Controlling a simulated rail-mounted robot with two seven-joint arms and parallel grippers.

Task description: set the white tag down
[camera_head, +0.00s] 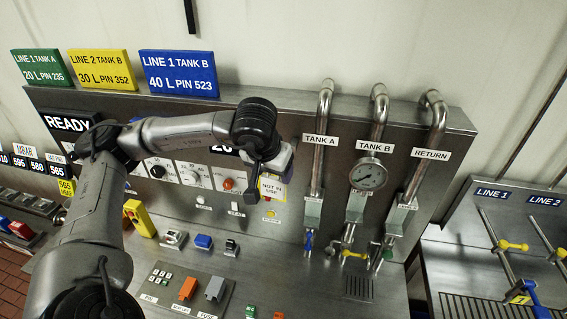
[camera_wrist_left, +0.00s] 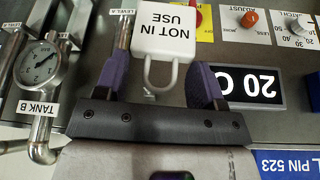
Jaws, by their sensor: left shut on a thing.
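The white tag (camera_head: 272,189) reads "NOT IN USE" and hangs at the end of my left gripper (camera_head: 277,167), in front of the upright panel. In the left wrist view, the tag (camera_wrist_left: 165,30) appears upside down with its pale loop toward the gripper. My right gripper is not in view.
The panel carries dials, buttons and a display (camera_wrist_left: 250,86). Pipes and a round gauge (camera_head: 368,175) stand to the right. A yellow device (camera_head: 139,218), a blue block (camera_head: 203,242) and an orange block (camera_head: 188,288) occupy the sloping metal desk (camera_head: 290,262), which has some bare areas.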

